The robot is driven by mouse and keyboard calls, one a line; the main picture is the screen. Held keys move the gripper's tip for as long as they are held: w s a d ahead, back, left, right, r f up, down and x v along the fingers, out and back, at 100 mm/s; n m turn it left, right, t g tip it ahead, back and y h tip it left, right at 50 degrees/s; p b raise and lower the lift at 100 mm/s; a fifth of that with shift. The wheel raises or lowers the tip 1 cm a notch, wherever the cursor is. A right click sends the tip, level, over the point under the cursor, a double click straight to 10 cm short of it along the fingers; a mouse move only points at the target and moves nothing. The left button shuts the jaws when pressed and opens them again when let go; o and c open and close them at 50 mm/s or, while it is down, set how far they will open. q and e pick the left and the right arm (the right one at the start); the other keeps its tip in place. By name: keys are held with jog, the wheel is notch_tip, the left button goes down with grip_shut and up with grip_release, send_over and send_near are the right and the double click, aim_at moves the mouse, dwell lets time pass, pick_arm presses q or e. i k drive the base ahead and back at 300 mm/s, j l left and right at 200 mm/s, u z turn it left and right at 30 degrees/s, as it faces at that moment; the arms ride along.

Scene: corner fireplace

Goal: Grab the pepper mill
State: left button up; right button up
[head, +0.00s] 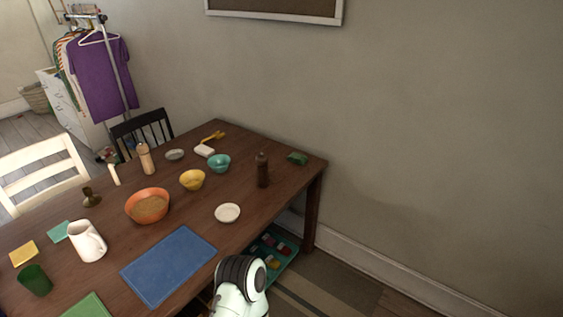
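A tall dark brown item with a rounded knob top, which looks like the pepper mill (262,170), stands upright on the wooden table (215,262) near its far right part. A lighter tan, similarly tall item (146,159) stands upright at the table's far left side; at this size I cannot tell whether it is also a mill. Neither of my grippers shows in the head view. A white and black part of my own arm shows at the bottom centre, in front of the table's near edge and well apart from the dark mill.
Near the dark mill are a teal bowl (219,163), a white dish (227,213) and a green item (298,158). An orange bowl (148,205), yellow bowl (192,180), white pitcher (88,240) and blue mat (168,265) lie further left. A wall stands behind; chairs flank the far side.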

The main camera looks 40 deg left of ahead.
aim_at(263, 179)
jog(key=i+u, duration=0.15)
jog(key=i, duration=0.35)
jog(key=i+l+u, duration=0.2)
jog(key=i, duration=0.25)
jog(key=i+l+u, duration=0.15)
jog(key=i, duration=0.35)
jog(key=i+u, duration=0.15)
jog(key=u, duration=0.25)
jog(key=i+l+u, duration=0.1)
jog(key=u, duration=0.25)
jog(key=i+l+u, duration=0.1)
jog(key=u, duration=0.3)
jog(key=l+u, duration=0.35)
jog(key=i+j, duration=0.05)
jog(key=j, duration=0.05)
